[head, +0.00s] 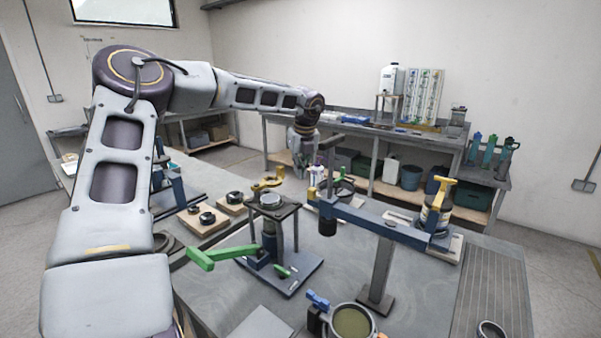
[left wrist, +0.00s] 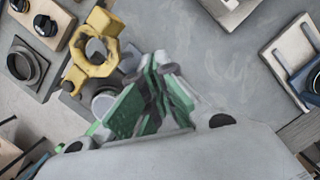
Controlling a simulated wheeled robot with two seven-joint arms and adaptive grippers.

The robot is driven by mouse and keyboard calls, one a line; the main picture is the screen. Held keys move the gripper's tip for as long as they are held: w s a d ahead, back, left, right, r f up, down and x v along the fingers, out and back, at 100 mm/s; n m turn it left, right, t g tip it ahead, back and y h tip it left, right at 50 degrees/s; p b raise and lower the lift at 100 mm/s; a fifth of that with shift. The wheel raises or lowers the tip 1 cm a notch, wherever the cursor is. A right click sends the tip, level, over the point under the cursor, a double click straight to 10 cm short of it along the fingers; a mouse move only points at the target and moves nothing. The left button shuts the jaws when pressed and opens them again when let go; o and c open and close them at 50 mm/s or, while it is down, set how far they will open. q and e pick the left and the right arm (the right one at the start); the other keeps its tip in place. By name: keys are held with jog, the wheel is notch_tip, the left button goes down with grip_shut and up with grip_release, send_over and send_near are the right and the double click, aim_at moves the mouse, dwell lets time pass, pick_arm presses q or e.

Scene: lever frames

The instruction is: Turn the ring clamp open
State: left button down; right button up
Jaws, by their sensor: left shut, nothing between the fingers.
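My left gripper (head: 302,165) points down over the back of the table and is shut and empty. In the left wrist view its green and grey fingers (left wrist: 163,72) are together, right of a yellow ring-shaped piece (left wrist: 95,55) and apart from it in the picture. A yellow lever piece (head: 267,184) also shows left of the gripper in the head view. A dark ring with a blue handle (head: 318,300) is around a round pot (head: 352,322) at the front. A canister (head: 434,213) with a yellow handle (head: 441,190) stands at the right. I cannot tell which of these is the ring clamp.
A stand with a green lever (head: 215,256) is in the table's middle. A blue arm on a post (head: 378,275) reaches across to its right. Wooden blocks with black rings (head: 202,219) lie left. A bench (head: 420,139) runs along the back wall. Bare table (head: 220,300) shows at front left.

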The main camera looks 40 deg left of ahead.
pick_arm(q)
jog(key=w+v, duration=0.1)
jog(key=v, duration=0.8)
jog(key=shift+a+r, duration=0.1)
dwell(0.4)
jog(key=shift+s, duration=0.1)
dwell(0.3)
